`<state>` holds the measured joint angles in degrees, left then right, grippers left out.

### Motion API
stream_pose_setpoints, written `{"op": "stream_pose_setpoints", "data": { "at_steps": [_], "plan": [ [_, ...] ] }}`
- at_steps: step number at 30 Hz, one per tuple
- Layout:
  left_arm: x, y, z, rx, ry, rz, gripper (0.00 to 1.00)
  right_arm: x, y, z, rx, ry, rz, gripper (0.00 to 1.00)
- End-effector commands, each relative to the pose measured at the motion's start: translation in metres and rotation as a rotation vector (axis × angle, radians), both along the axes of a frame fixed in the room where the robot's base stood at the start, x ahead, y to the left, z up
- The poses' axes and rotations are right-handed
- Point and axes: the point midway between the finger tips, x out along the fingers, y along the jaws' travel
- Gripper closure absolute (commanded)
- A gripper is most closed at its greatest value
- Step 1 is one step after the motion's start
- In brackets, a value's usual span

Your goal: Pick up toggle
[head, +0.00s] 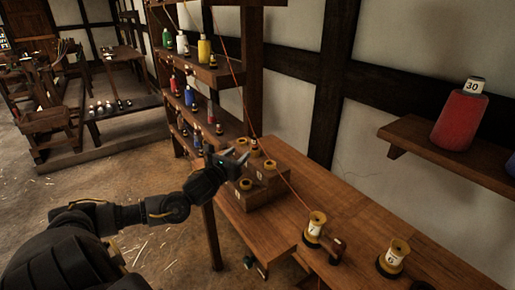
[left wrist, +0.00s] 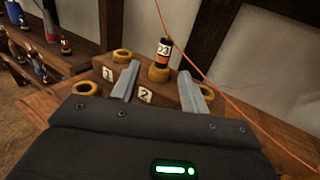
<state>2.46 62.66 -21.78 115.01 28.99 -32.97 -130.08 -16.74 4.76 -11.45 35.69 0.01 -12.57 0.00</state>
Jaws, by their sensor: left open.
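No part is clearly recognisable as the toggle. A dark upright piece with an orange band and a label reading 03 (left wrist: 163,52) stands at a yellow ring on a stepped wooden block (left wrist: 186,92). My left gripper (left wrist: 165,80) is open, its two grey fingers pointing toward the block, with the labelled piece between them in the picture and beyond the tips. In the head view, my left gripper (head: 231,160) is at the left side of the block (head: 262,192) and hides part of it. My right gripper is not in view.
Yellow spools marked 7 (head: 316,226) and 6 (head: 397,253) stand on the wooden bench (head: 350,215). An orange cord (head: 285,180) runs diagonally over the bench. Shelves of coloured bottles (head: 190,97) are behind my arm. A red cone marked 30 (head: 459,120) sits on the right shelf.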

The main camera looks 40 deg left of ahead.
Motion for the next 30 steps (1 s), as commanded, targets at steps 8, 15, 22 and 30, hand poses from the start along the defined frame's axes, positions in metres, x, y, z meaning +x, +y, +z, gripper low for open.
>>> {"op": "stream_pose_setpoints", "data": {
  "at_steps": [8,15,22,30],
  "plan": [
    [0.046,0.001,0.004,-0.004,-0.005,-0.008,0.55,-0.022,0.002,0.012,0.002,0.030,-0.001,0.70],
    [0.057,0.005,0.001,-0.004,-0.002,-0.008,0.55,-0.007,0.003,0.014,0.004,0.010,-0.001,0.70],
    [0.076,0.009,0.006,-0.006,-0.003,-0.005,0.55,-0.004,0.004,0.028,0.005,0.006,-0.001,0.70],
    [0.105,0.015,0.003,-0.004,-0.003,-0.005,0.55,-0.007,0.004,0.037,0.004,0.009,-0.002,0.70]
  ]
}}
